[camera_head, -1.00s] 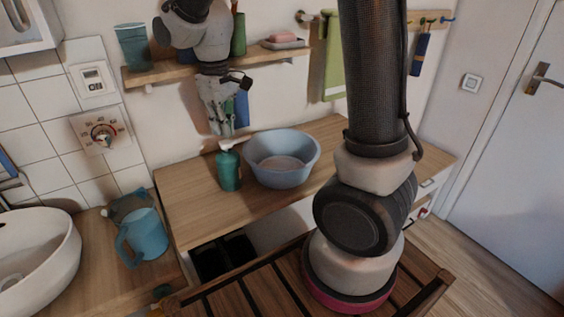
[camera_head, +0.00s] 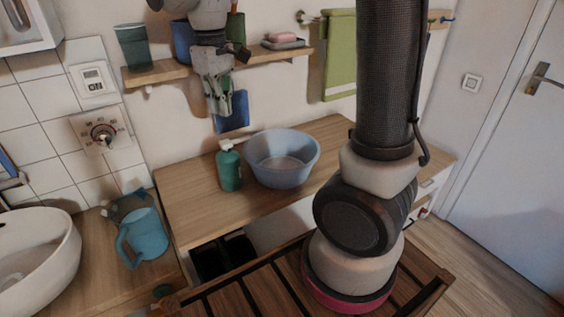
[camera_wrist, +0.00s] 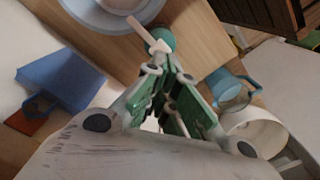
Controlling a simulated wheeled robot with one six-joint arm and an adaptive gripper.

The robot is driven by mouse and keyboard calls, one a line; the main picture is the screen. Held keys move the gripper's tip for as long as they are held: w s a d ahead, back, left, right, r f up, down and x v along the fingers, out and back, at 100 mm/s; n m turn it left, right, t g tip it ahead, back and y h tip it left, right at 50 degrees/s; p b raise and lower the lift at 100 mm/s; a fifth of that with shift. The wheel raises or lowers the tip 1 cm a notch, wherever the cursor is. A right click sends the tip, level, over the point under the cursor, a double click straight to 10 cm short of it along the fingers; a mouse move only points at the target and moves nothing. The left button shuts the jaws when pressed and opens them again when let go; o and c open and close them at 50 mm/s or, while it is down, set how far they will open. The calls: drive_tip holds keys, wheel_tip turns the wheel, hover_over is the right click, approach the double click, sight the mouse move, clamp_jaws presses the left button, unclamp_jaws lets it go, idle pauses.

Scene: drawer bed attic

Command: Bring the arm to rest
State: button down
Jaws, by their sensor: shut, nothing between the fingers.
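My gripper (camera_head: 221,104) is shut and empty. In the head view it points down in front of the wall, below the shelf and above the wooden counter. A green pump bottle (camera_head: 230,168) stands on the counter below it, apart from the fingers. In the wrist view the shut fingers (camera_wrist: 166,78) show in the middle, with the bottle (camera_wrist: 160,40) beyond their tips. My arm's base and lower links fill the right middle of the head view and hide part of the counter.
A blue basin (camera_head: 284,160) stands on the counter right of the bottle. A blue jug (camera_head: 144,236) stands near the white sink (camera_head: 38,258). The wooden shelf (camera_head: 158,74) holds cups and soap. A green towel (camera_head: 340,60) hangs right. An open drawer (camera_head: 226,258) is below the counter.

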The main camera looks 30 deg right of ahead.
idle(0.4)
drive_tip(key=s+d+r+m+t, duration=0.2)
drive_tip(key=s+d+m, duration=0.1)
drive_tip(key=s+d, duration=0.4)
drive_tip(key=s+d+r+m+t, duration=0.2)
drive_tip(key=s+d, duration=0.6)
drive_tip(key=s, duration=0.4)
drive_tip(key=shift+r+m, duration=0.35)
drive_tip(key=shift+m, duration=0.15)
